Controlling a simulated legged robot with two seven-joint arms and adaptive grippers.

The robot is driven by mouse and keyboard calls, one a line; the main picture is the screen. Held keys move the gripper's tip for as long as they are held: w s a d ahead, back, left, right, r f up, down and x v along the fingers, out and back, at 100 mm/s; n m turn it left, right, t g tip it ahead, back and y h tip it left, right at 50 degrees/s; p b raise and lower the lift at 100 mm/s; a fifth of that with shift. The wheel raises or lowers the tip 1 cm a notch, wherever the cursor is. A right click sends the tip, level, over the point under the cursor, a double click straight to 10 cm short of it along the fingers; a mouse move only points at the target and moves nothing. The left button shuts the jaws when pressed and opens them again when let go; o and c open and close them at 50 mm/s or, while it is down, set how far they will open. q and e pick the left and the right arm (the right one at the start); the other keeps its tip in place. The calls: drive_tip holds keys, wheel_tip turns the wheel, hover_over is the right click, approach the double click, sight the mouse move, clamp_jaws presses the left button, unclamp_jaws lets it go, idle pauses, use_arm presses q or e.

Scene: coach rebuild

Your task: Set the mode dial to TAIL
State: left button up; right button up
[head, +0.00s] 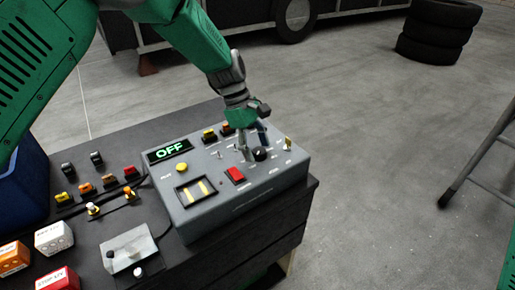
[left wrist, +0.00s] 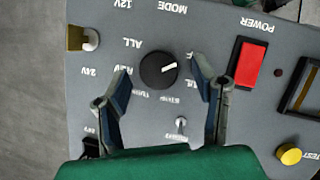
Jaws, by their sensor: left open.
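The mode dial (left wrist: 157,71) is a round black knob with a white pointer on the grey control box (head: 237,200). In the left wrist view the panel lettering is upside down. The pointer points right and slightly up, toward a label partly hidden by a finger. The display (head: 169,151) reads OFF in green. My left gripper (left wrist: 160,66) is open, one finger on each side of the dial, with visible gaps; contact is not seen. In the head view the dial (head: 260,154) shows just below my left gripper (head: 255,138). My right gripper is not in view.
A red power switch (left wrist: 247,63), a yellow test button (left wrist: 289,155) and a brass-coloured toggle (left wrist: 77,38) are near the dial. A small silver toggle (left wrist: 181,123) stands between my fingers' bases. Small coloured blocks (head: 54,237) and loose switches lie on the dark bench left of the box.

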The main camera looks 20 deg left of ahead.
use_arm(q)
drive_tip(key=shift+d+f, duration=0.25)
drive_tip(key=shift+f, duration=0.05)
drive_tip(key=shift+d, duration=0.2)
drive_tip(key=c, duration=1.1)
drive_tip(key=shift+c, duration=0.2)
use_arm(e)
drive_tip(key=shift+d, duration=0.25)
use_arm(q)
drive_tip(key=shift+a, duration=0.1)
drive_tip(key=shift+r, duration=0.1)
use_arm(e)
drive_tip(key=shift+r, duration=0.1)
